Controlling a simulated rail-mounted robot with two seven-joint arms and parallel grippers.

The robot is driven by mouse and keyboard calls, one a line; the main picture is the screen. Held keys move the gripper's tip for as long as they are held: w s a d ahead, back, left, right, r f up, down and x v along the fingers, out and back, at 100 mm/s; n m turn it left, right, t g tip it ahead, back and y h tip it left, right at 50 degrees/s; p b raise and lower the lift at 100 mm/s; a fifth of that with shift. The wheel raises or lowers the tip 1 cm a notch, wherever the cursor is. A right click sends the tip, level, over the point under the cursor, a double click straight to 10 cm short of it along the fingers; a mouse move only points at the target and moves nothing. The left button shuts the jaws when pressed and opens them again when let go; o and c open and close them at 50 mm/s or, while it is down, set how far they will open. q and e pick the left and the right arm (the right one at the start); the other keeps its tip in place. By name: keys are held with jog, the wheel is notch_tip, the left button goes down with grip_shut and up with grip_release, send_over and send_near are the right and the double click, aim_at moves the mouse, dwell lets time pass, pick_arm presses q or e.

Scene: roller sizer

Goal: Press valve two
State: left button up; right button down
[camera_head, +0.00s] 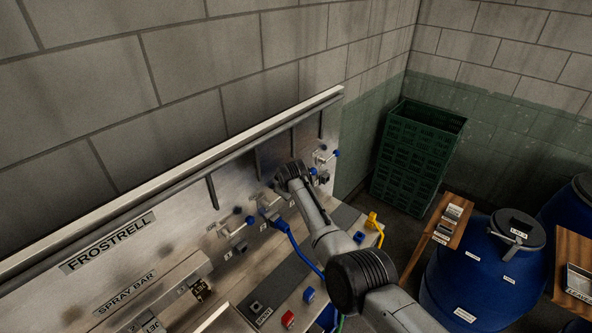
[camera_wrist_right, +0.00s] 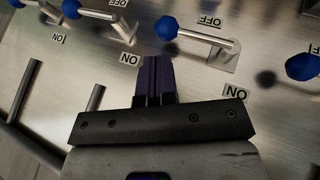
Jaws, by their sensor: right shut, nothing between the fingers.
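A row of valves with blue ball knobs and metal levers is mounted on the steel panel (camera_head: 170,245). In the head view one knob (camera_head: 250,220) is left of my right wrist, and another knob (camera_head: 337,153) is at the far end. In the right wrist view a middle knob (camera_wrist_right: 166,27) sits just beyond the fingertips of my right gripper (camera_wrist_right: 156,62), which is shut and empty. I cannot tell whether they touch. Other knobs show at upper left (camera_wrist_right: 70,9) and right (camera_wrist_right: 303,66). ON and OFF labels are visible. Valve numbers are not readable. My left gripper is out of view.
A blue hose (camera_head: 292,240) hangs in front of the panel near my right arm. A red button (camera_head: 288,319) and a blue button (camera_head: 308,295) are on the lower ledge. A green crate stack (camera_head: 415,155) and blue barrels (camera_head: 478,275) stand at right.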

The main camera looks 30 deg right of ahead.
jog(key=v, duration=0.9)
jog(key=shift+w+d+r, duration=0.1)
jog(key=shift+d+r, duration=0.05)
jog(key=shift+d, duration=0.05)
dwell(0.6)
